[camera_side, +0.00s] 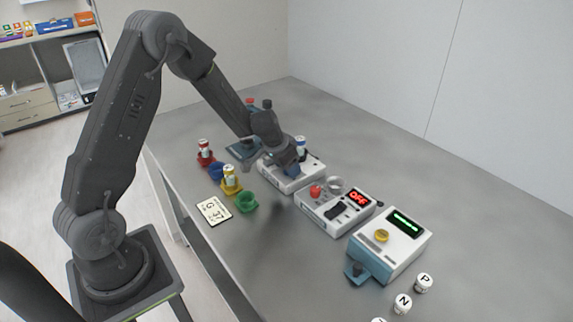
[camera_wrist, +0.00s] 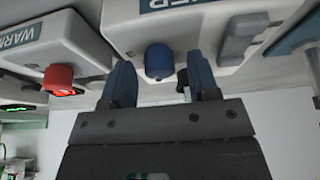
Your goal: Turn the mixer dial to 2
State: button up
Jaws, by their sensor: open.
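The mixer is a white box with a blue label, seen upside down in the wrist view (camera_wrist: 205,30). Its blue dial (camera_wrist: 159,61) faces my gripper. In the side view the mixer (camera_side: 288,182) stands in the row of devices, and my gripper (camera_side: 292,168) is over it, covering much of its front. In the wrist view my gripper (camera_wrist: 162,85) is open, with the dial in the gap between its two blue fingertips. I cannot tell whether the fingers touch the dial. The dial's numbers and setting are not readable.
The warmer (camera_side: 344,224), with a red knob (camera_side: 315,191) and an OFF display, stands beside the mixer. Beyond it is a white and blue device (camera_side: 404,256) with a yellow knob. Coloured cups, including a green one (camera_side: 247,202), and a card (camera_side: 214,211) lie on the left.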

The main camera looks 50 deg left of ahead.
jog(key=shift+r, duration=0.15)
jog(key=v, duration=1.3)
jog(key=shift+s+r, duration=0.2)
jog(key=s+d+r, duration=0.9)
jog(key=s+d, duration=0.1)
jog(key=s, duration=0.1)
jog(key=s+d+r+t, duration=0.1)
jog(key=s+d, duration=0.3)
jog(key=s, duration=0.7)
